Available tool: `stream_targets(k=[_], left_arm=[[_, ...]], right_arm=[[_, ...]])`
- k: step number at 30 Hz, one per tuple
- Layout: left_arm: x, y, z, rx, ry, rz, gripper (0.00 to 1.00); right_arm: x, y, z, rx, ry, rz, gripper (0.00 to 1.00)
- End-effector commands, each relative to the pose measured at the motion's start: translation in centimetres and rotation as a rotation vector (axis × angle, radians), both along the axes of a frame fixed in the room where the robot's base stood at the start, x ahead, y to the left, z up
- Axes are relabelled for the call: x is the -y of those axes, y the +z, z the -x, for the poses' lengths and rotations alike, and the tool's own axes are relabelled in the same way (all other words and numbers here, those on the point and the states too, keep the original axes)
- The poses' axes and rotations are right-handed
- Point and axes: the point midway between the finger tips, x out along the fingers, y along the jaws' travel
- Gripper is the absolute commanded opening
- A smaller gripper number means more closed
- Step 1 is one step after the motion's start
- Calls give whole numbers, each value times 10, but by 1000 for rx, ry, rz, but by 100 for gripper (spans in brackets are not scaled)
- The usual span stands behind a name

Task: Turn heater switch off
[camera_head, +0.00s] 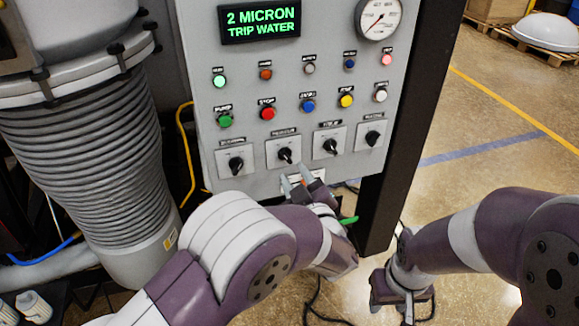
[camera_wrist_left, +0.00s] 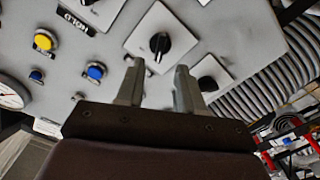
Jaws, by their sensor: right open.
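The grey control panel (camera_head: 210,120) carries a row of black rotary switches on pale plates. The visible ones are a leftmost switch (camera_head: 236,163), a second switch (camera_head: 286,155), a third switch (camera_head: 331,146) and a rightmost switch (camera_head: 373,138). Their labels are too small to read, so I cannot tell which is the heater switch. My left gripper (camera_head: 295,180) is just below the second switch, with its fingers apart and empty. The left wrist view shows the open fingers (camera_wrist_left: 160,88) near two switches (camera_wrist_left: 160,45). My right gripper (camera_head: 400,308) is low at the right, away from the panel.
Coloured buttons, including a red button (camera_head: 267,113), lie above the switches. A lit display (camera_head: 260,20) and a gauge (camera_head: 379,18) sit at the top. A ribbed hose (camera_head: 85,150) stands left of the panel. Open floor (camera_head: 500,125) lies to the right.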

Motion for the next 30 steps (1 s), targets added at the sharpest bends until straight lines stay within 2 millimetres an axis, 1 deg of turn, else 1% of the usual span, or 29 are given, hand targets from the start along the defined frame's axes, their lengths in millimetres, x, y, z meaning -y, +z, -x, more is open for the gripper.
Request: stream_targets(k=[1,3,6,9,12,26,28,29,30], left_arm=[[6,-2,14,1,-5,0,37],[11,-2,31,0,-4,0,37],[17,-1,51,1,-3,0,37],[21,-1,64,0,-2,-1,37],[22,-1,69,0,0,-1,37],[22,0,68,-5,-4,0,37],[18,2,57,-43,-43,3,37],[14,3,48,-77,-76,4,37],[8,3,36,-141,-139,2,37]], right_arm=[[0,-4,0,0,0,0,43],[0,-7,0,0,0,0,43],[0,-9,0,0,0,0,43],[0,-10,0,0,0,0,43],[0,-10,0,0,0,0,43],[0,-9,0,0,0,0,43],[0,-5,0,0,0,0,43],[0,-3,0,0,0,0,43],[0,2,0,0,0,0,43]])
